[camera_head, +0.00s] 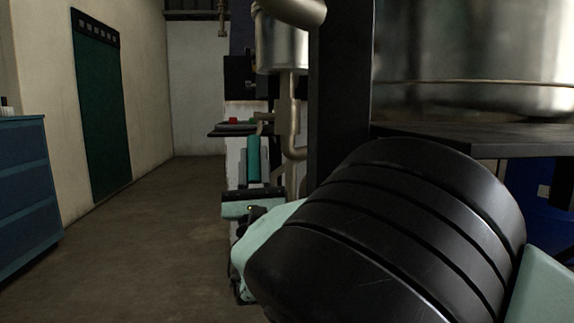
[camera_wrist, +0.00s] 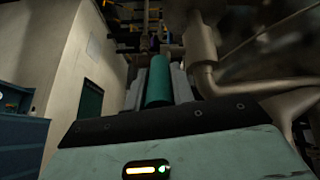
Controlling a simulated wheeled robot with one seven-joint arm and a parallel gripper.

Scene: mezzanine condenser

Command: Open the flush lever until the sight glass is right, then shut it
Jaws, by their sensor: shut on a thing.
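The flush lever's green cylindrical grip (camera_head: 253,158) stands upright below the pipework in the head view. It also shows in the wrist view (camera_wrist: 158,82), between two grey fingers. My gripper (camera_wrist: 159,72) is shut on this grip, one finger on each side. In the head view my gripper (camera_head: 254,168) is small and partly hidden behind my own arm. The lever's pivot and its exact angle are hard to tell. I cannot make out the sight glass or any level in it in either view.
A metal vessel (camera_head: 283,45) with a bent pipe (camera_head: 292,125) stands just beyond the grip. A dark post (camera_head: 338,90) and large tank (camera_head: 475,50) are at the right. Blue drawers (camera_head: 28,190) stand at the left. The floor (camera_head: 135,235) between is clear.

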